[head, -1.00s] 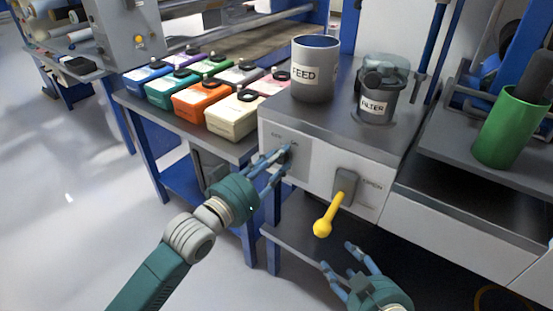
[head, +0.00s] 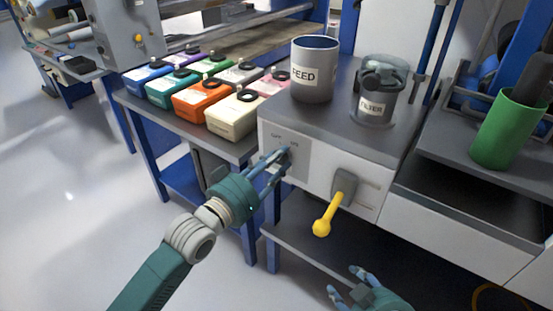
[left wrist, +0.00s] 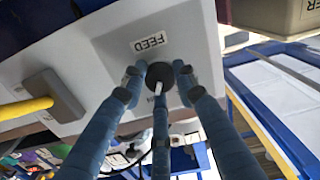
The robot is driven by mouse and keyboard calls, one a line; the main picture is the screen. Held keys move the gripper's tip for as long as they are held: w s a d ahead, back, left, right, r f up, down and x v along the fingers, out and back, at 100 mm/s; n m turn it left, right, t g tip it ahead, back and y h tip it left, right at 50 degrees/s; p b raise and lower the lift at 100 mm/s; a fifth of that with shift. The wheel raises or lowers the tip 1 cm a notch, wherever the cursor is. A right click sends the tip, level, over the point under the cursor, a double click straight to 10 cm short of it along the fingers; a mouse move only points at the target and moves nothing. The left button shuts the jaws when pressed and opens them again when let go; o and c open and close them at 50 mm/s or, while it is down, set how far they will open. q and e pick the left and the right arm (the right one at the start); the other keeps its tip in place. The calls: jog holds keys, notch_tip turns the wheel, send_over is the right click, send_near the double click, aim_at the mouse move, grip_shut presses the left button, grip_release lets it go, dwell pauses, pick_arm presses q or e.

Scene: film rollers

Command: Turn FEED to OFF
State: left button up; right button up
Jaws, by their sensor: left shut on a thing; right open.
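The FEED knob (left wrist: 160,72) is a dark round knob with a white pointer line, on the pale front panel (head: 308,163) of the machine. In the left wrist view the FEED label (left wrist: 150,42) is beside the knob, and the pointer runs toward a partly hidden mark. In the head view the OFF and ON marks (head: 285,139) are just above my fingertips. My left gripper (head: 280,156) is shut on the knob, its fingers around it, hiding most of it in the head view. My right gripper (head: 343,280) is open and empty, low in front of the machine.
A yellow-handled lever (head: 330,212) sticks out of the panel, right of the knob. A FEED canister (head: 314,88) and a FILTER jar (head: 374,108) stand on top. Several coloured boxes (head: 232,118) are on the left bench. A green cup (head: 507,130) stands at right.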

jog(key=s+d+f+g+h+p, duration=0.1)
jog(key=s+d+g+p, duration=0.15)
jog(key=s, duration=0.35)
jog(key=s+d+f+g+p, duration=0.1)
jog(key=s+g+p, duration=0.15)
jog(key=s, duration=0.25)
pick_arm(q)
jog(key=shift+w+a+r+n+p, duration=0.1)
jog(key=shift+n+p, duration=0.5)
jog(key=shift+n, duration=1.3)
jog(key=shift+w+a+r+n+p, duration=0.15)
jog(key=shift+n+p, duration=0.45)
jog(key=shift+n, duration=1.3)
jog(key=shift+r+n+p, duration=0.1)
jog(key=shift+n+p, duration=0.5)
jog(key=shift+n, duration=1.3)
pick_arm(e)
notch_tip(320, 180, down, 17)
jog(key=g, duration=0.1)
jog(key=shift+a, duration=0.15)
jog(key=shift+s, duration=0.15)
pick_arm(q)
jog(key=o, duration=1)
jog(key=shift+o, duration=0.7)
jog(key=shift+f, duration=0.25)
jog(key=shift+s, duration=0.1)
